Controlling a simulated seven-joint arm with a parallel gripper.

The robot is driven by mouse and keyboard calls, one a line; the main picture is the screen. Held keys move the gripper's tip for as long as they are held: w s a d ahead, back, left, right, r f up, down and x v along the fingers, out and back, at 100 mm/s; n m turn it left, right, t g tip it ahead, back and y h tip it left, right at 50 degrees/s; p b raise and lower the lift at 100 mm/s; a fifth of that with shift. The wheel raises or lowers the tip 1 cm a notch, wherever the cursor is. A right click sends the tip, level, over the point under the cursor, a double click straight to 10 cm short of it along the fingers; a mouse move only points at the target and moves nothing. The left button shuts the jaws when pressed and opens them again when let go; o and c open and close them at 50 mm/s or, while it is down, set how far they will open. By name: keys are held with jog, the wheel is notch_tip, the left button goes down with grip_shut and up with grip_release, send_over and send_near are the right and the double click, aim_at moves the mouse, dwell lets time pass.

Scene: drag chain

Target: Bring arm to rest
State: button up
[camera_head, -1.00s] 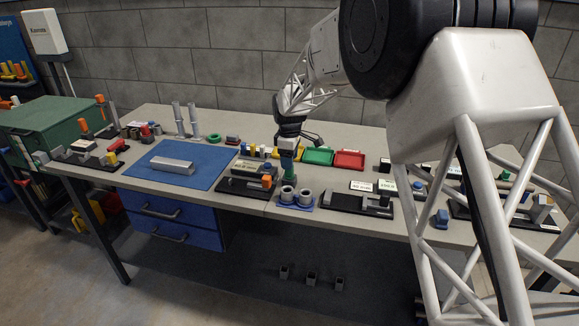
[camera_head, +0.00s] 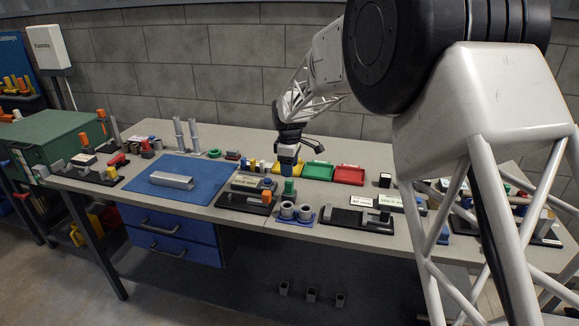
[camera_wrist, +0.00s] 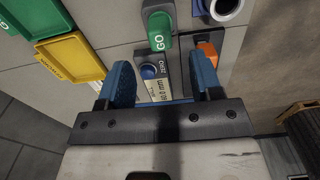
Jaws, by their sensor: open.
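My gripper (camera_head: 287,165) hangs above the workbench (camera_head: 240,138), just in front of the yellow tray. In the wrist view its two blue fingers (camera_wrist: 165,85) are spread apart with nothing held between them. A green block marked GO (camera_wrist: 159,30) lies beyond the fingertips in the wrist view. The matching green piece (camera_head: 289,188) stands below my gripper in the head view. A plate marked ZERO and 60.0 mm (camera_wrist: 155,80) shows between the fingers.
A yellow tray (camera_wrist: 72,60), a green tray (camera_head: 318,171) and a red tray (camera_head: 349,175) stand behind. A blue mat (camera_head: 200,194) carries a grey bar (camera_head: 172,181). Two upright posts (camera_head: 186,135) stand back left.

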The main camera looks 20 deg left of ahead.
jog(key=shift+r, duration=0.1)
jog(key=s+d+r+m, duration=0.3)
jog(key=s+d+r, duration=0.2)
jog(key=s+d, duration=0.3)
jog(key=s+d+r+m+t, duration=0.1)
jog(key=s+d+r+m, duration=0.3)
jog(key=d, duration=0.5)
jog(key=s+d+r+m, duration=0.2)
jog(key=s+d+r, duration=0.4)
jog(key=s+d, duration=0.25)
jog(key=s+d+f+m, duration=0.2)
jog(key=s+d+m, duration=0.2)
jog(key=s, duration=1)
jog(key=s+d+f+m+t, duration=0.1)
jog(key=s+d+m, duration=0.4)
jog(key=s+d, duration=0.6)
jog(key=s, duration=0.3)
jog(key=shift+d+f+t, duration=0.15)
jog(key=shift+f+t, duration=0.15)
jog(key=shift+f, duration=0.05)
